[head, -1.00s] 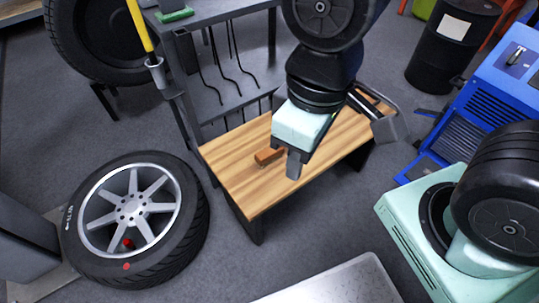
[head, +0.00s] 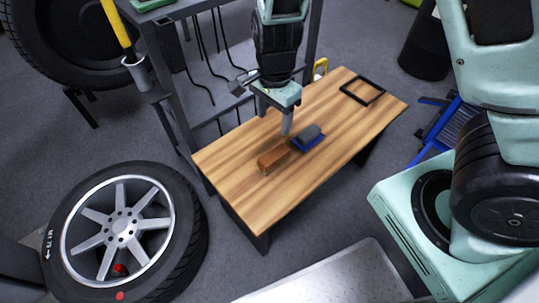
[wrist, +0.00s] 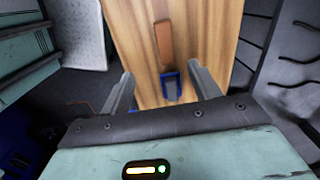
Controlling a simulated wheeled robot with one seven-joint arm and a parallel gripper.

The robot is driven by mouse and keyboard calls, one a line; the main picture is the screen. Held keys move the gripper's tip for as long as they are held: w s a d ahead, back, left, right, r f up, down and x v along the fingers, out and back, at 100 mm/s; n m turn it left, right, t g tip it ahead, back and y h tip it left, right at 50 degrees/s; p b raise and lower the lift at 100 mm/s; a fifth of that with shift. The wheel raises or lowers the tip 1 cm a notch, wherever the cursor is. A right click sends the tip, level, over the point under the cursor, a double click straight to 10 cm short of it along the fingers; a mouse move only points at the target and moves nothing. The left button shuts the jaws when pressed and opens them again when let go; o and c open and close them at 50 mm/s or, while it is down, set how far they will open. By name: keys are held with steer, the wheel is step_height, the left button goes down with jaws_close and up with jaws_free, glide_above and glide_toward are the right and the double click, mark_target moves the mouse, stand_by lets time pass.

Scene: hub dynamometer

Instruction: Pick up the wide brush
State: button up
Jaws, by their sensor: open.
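A brown wooden block (head: 273,159), which looks like the wide brush, lies on the wooden bench top (head: 235,155); bristles cannot be made out. It also shows in the wrist view (wrist: 163,42), beyond the fingertips. Next to it is a blue piece with a grey top (head: 308,138), also in the wrist view (wrist: 171,90), between the lines of my fingers. My gripper (head: 276,114) is open and empty, above the bench near these two pieces; its two fingers show spread apart in the wrist view (wrist: 162,78).
A black rectangular frame (head: 362,91) lies at the right end of the bench. A grey rack with hanging black hooks (head: 205,80) stands behind the bench. A wheel with a tyre (head: 125,230) is at the left. The bench's front side is clear.

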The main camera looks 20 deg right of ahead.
mark_target(274, 155)
steer(key=shift+m, duration=0.3)
steer(key=f+b, duration=0.3)
steer(key=f, duration=0.3)
steer(key=w+f+b, duration=0.1)
steer(key=f+b, duration=0.2)
steer(key=f, duration=0.3)
steer(key=d+f+b, duration=0.1)
steer(key=f+b, duration=0.2)
steer(key=f, duration=0.3)
steer(key=shift+w, duration=0.2)
steer(key=c, duration=1.1)
